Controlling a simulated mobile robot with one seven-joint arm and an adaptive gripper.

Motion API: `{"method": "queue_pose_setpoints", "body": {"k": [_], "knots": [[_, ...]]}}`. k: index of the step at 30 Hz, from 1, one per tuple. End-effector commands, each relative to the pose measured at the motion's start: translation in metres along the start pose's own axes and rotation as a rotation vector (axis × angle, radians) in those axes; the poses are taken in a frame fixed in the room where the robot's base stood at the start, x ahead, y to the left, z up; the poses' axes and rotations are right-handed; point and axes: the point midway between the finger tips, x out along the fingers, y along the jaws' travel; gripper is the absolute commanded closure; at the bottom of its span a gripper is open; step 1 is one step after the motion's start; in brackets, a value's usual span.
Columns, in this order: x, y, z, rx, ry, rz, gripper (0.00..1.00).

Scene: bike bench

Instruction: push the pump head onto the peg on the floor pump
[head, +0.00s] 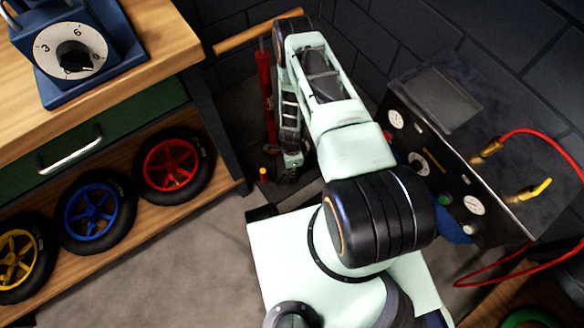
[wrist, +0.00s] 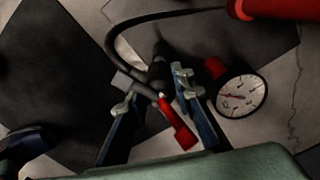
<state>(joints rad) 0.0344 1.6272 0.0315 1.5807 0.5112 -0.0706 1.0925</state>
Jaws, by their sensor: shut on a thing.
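The floor pump stands on the floor in the head view, with a red barrel (head: 264,85) and a wooden handle (head: 262,31). My gripper (head: 290,160) is low, just right of the barrel; its fingers are small there. In the wrist view my gripper (wrist: 154,86) is shut on the dark pump head (wrist: 157,74), whose red lever (wrist: 178,130) sticks out toward the camera. A black hose (wrist: 125,32) curves from the head toward the red barrel (wrist: 258,8). A short red stub (wrist: 214,68) sits apart from the head, right of the fingers; I cannot tell if it is the peg.
A round white gauge (wrist: 242,97) lies close right of the fingers. In the head view, a wooden bench with wheels on its shelf (head: 172,165) stands left, and a dark gauge panel (head: 440,165) with a red hose (head: 545,135) stands right.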

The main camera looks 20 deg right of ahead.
Motion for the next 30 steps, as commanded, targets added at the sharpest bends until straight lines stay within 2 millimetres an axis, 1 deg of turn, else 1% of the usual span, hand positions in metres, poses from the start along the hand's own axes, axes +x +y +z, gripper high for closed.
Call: {"method": "queue_pose_setpoints", "body": {"k": [8,30], "knots": [[0.001,0.0,0.0,0.0,0.0,0.0,1.0],[0.016,0.0,0.0,0.001,0.0,0.0,1.0]]}}
